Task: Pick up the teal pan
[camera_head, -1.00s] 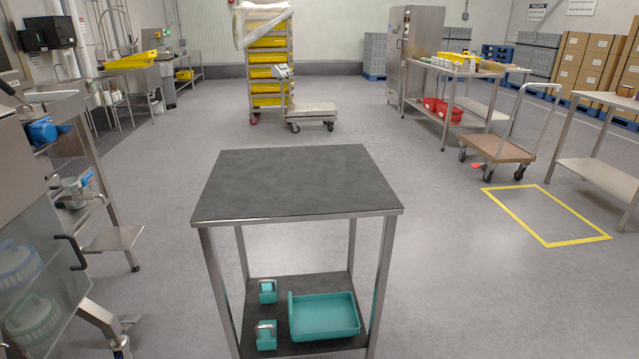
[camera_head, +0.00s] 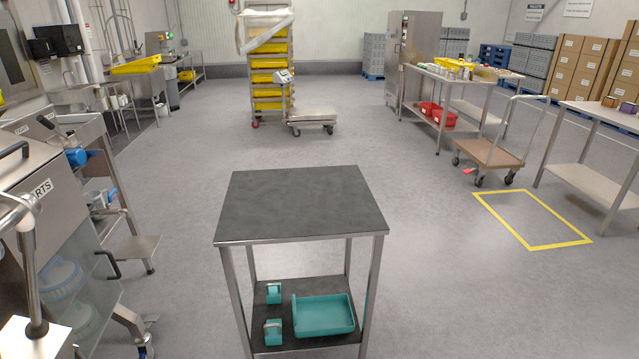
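The teal pan (camera_head: 324,316) is a shallow open tray with a low rim. It lies on the dark lower shelf (camera_head: 280,339) of a small metal table, on the right part of that shelf. The table's dark grey top (camera_head: 300,203) is bare and stands above it. Neither of my grippers shows in the head view.
Two small teal items with metal handles, one behind (camera_head: 274,293) and one in front (camera_head: 273,333), sit left of the pan. A steel machine (camera_head: 60,230) stands at the left. A brown-decked cart (camera_head: 490,153) stands at the right. Floor around the table is clear.

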